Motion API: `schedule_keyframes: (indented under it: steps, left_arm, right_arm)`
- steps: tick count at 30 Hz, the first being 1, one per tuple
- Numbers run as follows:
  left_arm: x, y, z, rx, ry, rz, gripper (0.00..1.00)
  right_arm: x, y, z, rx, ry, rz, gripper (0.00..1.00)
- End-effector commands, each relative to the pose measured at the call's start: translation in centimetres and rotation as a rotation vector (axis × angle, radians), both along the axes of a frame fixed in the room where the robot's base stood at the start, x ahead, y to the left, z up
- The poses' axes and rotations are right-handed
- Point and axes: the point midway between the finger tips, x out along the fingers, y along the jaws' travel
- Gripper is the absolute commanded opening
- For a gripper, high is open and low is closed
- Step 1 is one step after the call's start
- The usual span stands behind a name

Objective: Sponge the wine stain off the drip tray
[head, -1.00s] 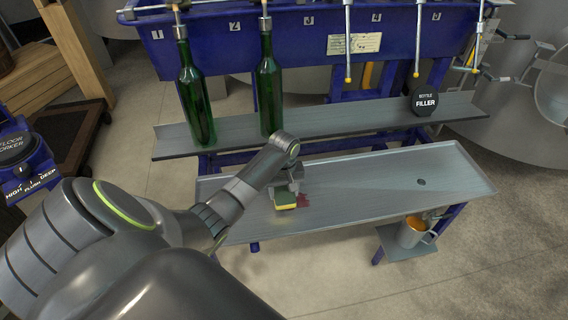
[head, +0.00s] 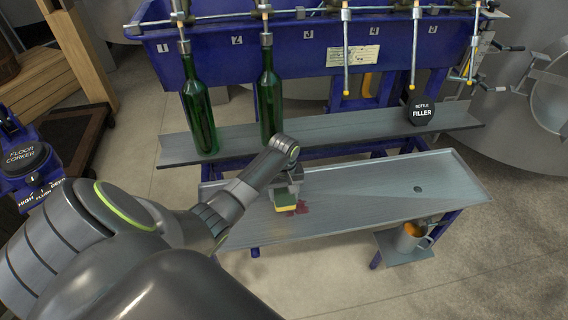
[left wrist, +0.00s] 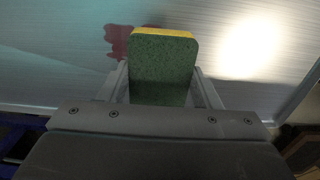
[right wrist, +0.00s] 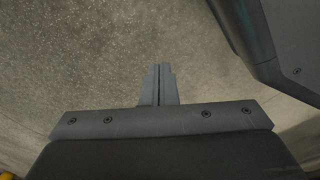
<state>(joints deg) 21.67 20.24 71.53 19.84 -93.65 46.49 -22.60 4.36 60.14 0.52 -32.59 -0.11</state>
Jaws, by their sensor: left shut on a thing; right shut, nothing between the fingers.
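The drip tray (head: 370,188) is a long grey metal tray on a blue frame, with a small dark drain hole at its right. A dark red wine stain (head: 299,208) lies on its left part and also shows in the left wrist view (left wrist: 120,40). My left gripper (head: 287,188) is shut on a green and yellow sponge (left wrist: 163,58), yellow edge outermost. The sponge is over the stain's left side in the head view; I cannot tell whether it touches the tray. My right gripper (right wrist: 159,85) is shut and empty above bare floor.
Two green bottles (head: 198,115) stand on the shelf (head: 335,131) behind the tray, under the blue filler (head: 220,65). A metal mug (head: 411,236) sits on a small plate below the tray's right end. A floor corker (head: 30,160) stands at the left.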

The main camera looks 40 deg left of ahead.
Motion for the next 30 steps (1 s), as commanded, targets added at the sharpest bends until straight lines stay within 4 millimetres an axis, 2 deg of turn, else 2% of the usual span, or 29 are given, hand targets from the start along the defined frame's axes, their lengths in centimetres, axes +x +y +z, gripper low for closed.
schedule_keyframes:
  steps: [4, 6, 12, 30]
  left_arm:
    - [0.0, 0.1, 0.7, 0.0, 0.0, 0.0, 0.39]
    - [0.1, 0.2, 1.7, 0.001, -0.001, -0.001, 0.39]
    - [0.1, 0.3, 3.0, 0.0, 0.0, -0.003, 0.39]
    - [0.1, 0.4, 2.9, 0.0, 0.0, -0.003, 0.39]
  right_arm:
    - [-1.2, -0.4, -0.5, -0.009, 0.003, 0.01, 0.0]
    - [-1.6, -0.4, 0.2, -0.009, 0.002, 0.012, 0.0]
    - [-2.9, -0.4, 0.6, -0.01, -0.002, 0.017, 0.0]
    - [-3.1, -0.4, 0.4, -0.009, -0.004, 0.019, 0.0]
